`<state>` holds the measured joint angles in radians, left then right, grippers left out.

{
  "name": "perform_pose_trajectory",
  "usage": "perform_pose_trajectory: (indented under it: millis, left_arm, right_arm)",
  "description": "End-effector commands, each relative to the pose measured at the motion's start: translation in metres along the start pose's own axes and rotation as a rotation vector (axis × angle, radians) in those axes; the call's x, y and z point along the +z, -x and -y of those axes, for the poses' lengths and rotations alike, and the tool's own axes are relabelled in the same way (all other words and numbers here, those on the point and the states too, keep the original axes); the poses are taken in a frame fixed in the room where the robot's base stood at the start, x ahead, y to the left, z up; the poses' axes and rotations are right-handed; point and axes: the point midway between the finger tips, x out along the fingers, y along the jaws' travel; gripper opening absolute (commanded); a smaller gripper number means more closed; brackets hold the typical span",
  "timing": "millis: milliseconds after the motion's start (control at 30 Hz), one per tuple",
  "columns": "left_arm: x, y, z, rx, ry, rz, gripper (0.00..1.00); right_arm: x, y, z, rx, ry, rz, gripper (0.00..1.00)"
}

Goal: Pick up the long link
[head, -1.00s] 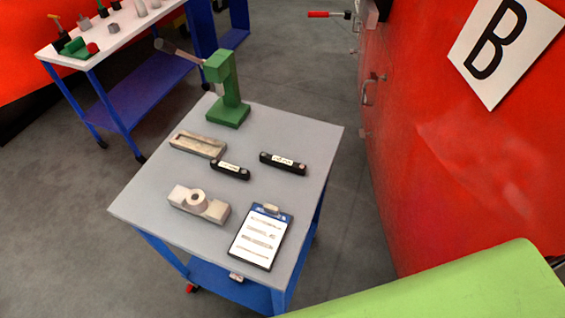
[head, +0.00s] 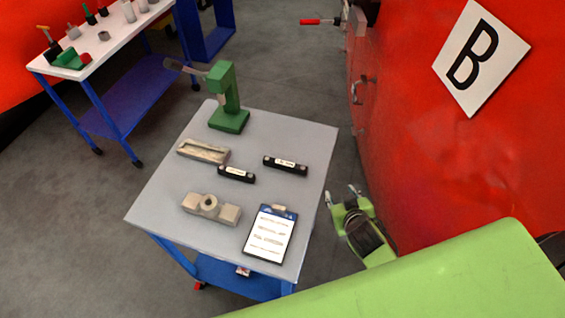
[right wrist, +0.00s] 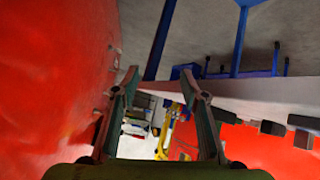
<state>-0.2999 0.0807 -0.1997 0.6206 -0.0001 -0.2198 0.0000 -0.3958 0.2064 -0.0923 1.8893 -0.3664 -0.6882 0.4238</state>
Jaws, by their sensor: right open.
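Two black bar links with white labels lie apart on the grey cart top: one (head: 285,165) at the right and one (head: 236,174) nearer the middle. The right one looks slightly longer, but I cannot read the labels surely. My right gripper (head: 342,193) is green, open and empty, just off the cart's right edge, to the right of and nearer than the links. In the right wrist view its fingers (right wrist: 160,75) are spread with nothing between them. Small dark blocks (right wrist: 271,128) show right of them along the cart edge; I cannot tell which they are. My left gripper is out of view.
The cart (head: 165,195) also holds a green press (head: 229,118), a beige slotted block (head: 203,151), a beige holed block (head: 222,212) and a clipboard (head: 269,235). A red wall (head: 430,140) stands close at right. A white-topped table (head: 110,48) is at back left.

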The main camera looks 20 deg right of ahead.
Motion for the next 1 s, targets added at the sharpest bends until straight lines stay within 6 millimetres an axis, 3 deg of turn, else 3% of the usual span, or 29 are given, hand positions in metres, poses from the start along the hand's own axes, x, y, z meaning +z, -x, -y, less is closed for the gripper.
perform_pose_trajectory:
  millis: [67, 333, 467, 600, 767, 1000]
  left_arm:
    - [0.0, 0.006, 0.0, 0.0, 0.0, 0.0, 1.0]
    - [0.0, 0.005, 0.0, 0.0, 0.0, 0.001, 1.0]
    - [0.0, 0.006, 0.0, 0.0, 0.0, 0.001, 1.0]
    - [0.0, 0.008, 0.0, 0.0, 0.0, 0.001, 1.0]
    - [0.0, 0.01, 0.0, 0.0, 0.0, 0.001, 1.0]
    - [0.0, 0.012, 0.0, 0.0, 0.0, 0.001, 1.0]
  right_arm:
    - [-0.029, 0.015, -0.009, 0.017, -0.014, -0.042, 0.41]
    - [-0.085, -0.008, -0.022, -0.001, -0.005, -0.287, 0.41]
    - [-0.119, -0.013, -0.02, -0.067, 0.018, -0.434, 0.41]
    - [-0.149, -0.016, -0.005, -0.214, 0.073, -0.578, 0.41]
    - [-0.153, -0.015, 0.023, -0.457, 0.153, -0.636, 0.41]
    - [-0.115, -0.012, 0.049, -0.772, 0.234, -0.525, 0.41]
